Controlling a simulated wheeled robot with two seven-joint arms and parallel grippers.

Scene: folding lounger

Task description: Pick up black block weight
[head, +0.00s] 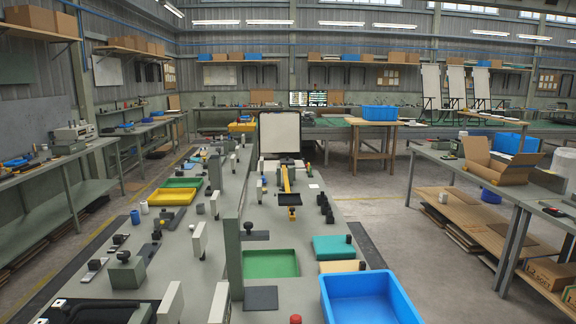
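No single thing is clearly the black block weight, and several dark pieces could be it. A dark grey-green block with a black knob (125,269) sits on the left part of the long bench. A small black knobbed piece on a dark plate (249,230) sits farther back, near the middle. A group of small black pieces (326,208) stands right of the yellow-armed device (287,182). A flat dark square (261,298) lies in front of the green tray. Neither of my grippers can be made out.
A blue bin (368,298) stands at the front right, beside a green tray (270,264) and a teal block (333,247). Upright posts with white panels line the bench middle. A yellow tray (172,197) is at left. Open floor (375,200) lies right of the bench.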

